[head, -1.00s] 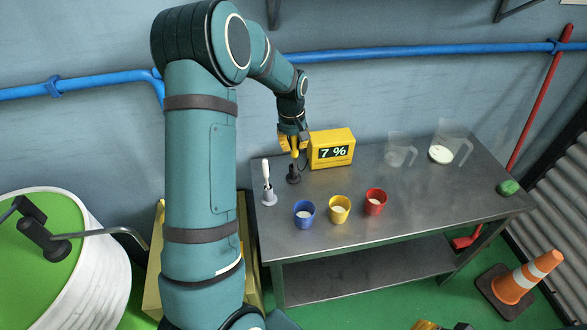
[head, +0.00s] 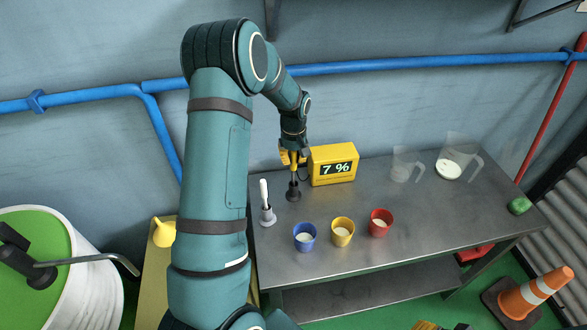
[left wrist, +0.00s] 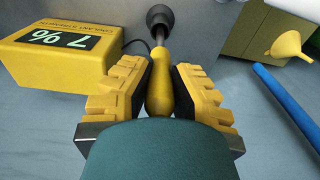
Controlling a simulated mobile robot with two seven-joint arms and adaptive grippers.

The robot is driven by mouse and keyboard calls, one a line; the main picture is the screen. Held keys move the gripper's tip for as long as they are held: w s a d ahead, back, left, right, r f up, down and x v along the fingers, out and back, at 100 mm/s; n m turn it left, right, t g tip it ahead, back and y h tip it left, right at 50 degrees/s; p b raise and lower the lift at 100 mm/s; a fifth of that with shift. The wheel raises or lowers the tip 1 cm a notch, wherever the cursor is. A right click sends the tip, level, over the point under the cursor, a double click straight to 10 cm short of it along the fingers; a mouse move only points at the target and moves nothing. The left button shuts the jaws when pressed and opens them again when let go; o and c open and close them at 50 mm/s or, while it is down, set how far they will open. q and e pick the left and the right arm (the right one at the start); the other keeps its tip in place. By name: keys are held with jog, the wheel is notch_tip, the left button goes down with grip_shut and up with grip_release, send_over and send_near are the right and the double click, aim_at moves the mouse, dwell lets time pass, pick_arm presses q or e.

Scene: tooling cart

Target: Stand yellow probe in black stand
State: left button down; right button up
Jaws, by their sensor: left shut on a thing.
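The yellow probe (left wrist: 160,92) has a yellow handle and a thin metal shaft. My left gripper (head: 292,160) is shut on its handle, and its two yellow fingers (left wrist: 158,78) lie on either side in the left wrist view. The black stand (head: 293,193) is on the left part of the metal table, directly below the gripper. It also shows in the left wrist view (left wrist: 160,15), where the shaft meets its dark top. I cannot tell how deep the tip sits. My right gripper (head: 427,325) barely shows at the bottom edge; its fingers are mostly cut off.
The yellow display box (head: 333,166) reading 7 % stands right beside the gripper. A grey holder with a white-handled tool (head: 266,206) is at left. Blue (head: 305,238), yellow (head: 342,233) and red (head: 380,224) cups stand in front. Clear jugs (head: 405,165) are at back right.

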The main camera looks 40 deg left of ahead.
aim_at(293, 170)
pick_arm(q)
jog(key=shift+f, duration=1.95)
jog(key=c, duration=1.4)
grip_release()
jog(key=shift+f, duration=0.15)
jog(key=o, duration=0.3)
jog(key=shift+o, duration=0.2)
